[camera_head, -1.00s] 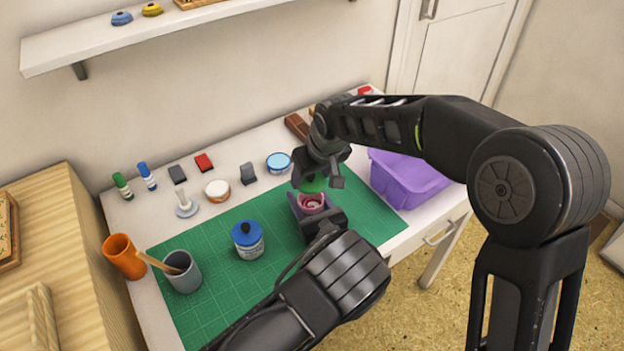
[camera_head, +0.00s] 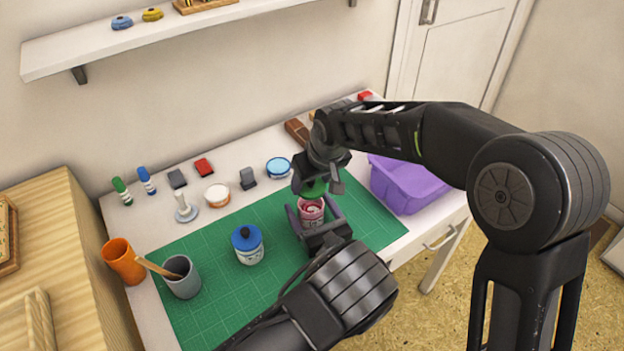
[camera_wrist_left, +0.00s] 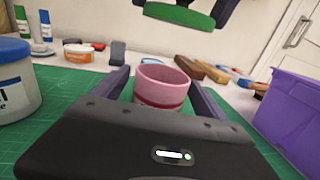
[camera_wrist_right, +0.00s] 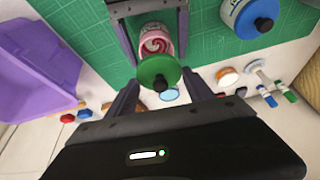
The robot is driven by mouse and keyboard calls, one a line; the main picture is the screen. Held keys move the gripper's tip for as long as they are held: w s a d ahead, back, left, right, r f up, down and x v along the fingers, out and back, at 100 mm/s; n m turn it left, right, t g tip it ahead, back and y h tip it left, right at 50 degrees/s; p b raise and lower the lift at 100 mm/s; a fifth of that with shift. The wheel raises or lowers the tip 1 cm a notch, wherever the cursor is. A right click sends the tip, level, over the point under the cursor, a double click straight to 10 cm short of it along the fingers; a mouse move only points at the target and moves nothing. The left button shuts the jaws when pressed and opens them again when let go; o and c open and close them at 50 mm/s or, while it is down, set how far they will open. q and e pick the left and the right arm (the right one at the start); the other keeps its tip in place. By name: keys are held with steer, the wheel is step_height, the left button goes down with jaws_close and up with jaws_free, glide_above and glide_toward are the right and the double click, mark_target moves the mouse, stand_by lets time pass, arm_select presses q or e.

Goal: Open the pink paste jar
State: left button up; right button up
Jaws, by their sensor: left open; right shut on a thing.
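The pink paste jar (camera_head: 312,213) stands uncovered on the green cutting mat (camera_head: 213,267), pink paste showing inside. My left gripper (camera_head: 308,204) is open around it, a finger on either side; in the left wrist view the jar (camera_wrist_left: 162,87) stands between the spread fingers with gaps. My right gripper (camera_wrist_right: 159,77) is shut on the green lid (camera_wrist_right: 158,70), which has a dark knob. The lid (camera_head: 315,188) hangs above the jar, apart from it; the left wrist view shows the gap below the lid (camera_wrist_left: 180,15).
A blue-lidded jar (camera_head: 248,246) stands left of the pink jar. A grey cup (camera_head: 182,281) and an orange cup (camera_head: 122,260) stand further left. A purple bin (camera_head: 408,186) is close on the right. Stamps and inkpads line the back.

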arm_select(q)
steer(key=b+v, duration=0.1)
steer(key=v, duration=0.9)
steer(key=shift+a, duration=0.1)
arm_select(e)
steer(key=shift+f, duration=0.8)
